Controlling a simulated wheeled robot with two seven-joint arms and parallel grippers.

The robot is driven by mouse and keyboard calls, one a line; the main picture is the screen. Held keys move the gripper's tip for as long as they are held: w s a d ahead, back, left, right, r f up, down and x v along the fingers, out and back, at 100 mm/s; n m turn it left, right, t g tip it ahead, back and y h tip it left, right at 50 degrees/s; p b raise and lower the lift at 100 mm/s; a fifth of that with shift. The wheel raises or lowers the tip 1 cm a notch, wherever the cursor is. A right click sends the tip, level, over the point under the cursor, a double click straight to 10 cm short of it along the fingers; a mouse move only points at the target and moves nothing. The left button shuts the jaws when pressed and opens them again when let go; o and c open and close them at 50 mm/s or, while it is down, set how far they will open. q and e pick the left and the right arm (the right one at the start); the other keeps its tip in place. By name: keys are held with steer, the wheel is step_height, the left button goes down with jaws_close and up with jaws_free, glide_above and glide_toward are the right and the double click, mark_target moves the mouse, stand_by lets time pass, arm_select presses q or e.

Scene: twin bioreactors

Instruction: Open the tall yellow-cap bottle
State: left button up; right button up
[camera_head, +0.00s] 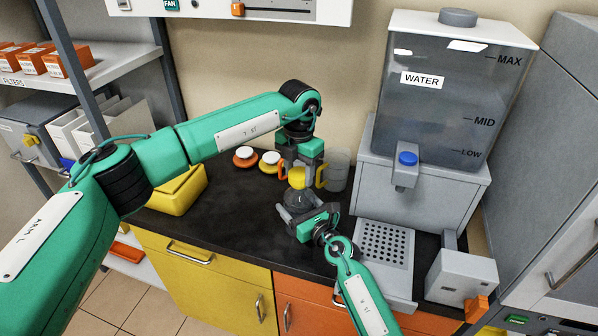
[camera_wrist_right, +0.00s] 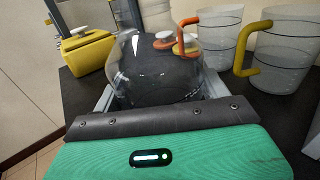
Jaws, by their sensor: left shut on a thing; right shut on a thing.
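The clear bottle (camera_head: 298,201) stands on the dark counter (camera_head: 225,215), its yellow cap (camera_head: 297,179) at the top. My left gripper (camera_head: 298,170) comes down from above and is shut on the yellow cap; its fingertips are partly hidden. My right gripper (camera_head: 298,211) is shut around the bottle's body from the front. In the right wrist view the rounded clear body (camera_wrist_right: 155,75) sits between the fingers; the cap does not show there. I cannot tell whether the cap is loose on the neck.
Clear jugs with an orange handle (camera_wrist_right: 189,37) and a yellow handle (camera_wrist_right: 250,48) stand close behind the bottle. Two white-topped discs, orange (camera_head: 245,157) and yellow (camera_head: 270,161), lie behind left. A yellow box (camera_head: 178,190) stands left; the water dispenser (camera_head: 425,185) and its drip tray (camera_head: 384,250) are right.

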mark_target(299, 173)
arm_select(q)
steer(key=shift+r, duration=2)
arm_select(e)
steer(key=o, duration=1.9)
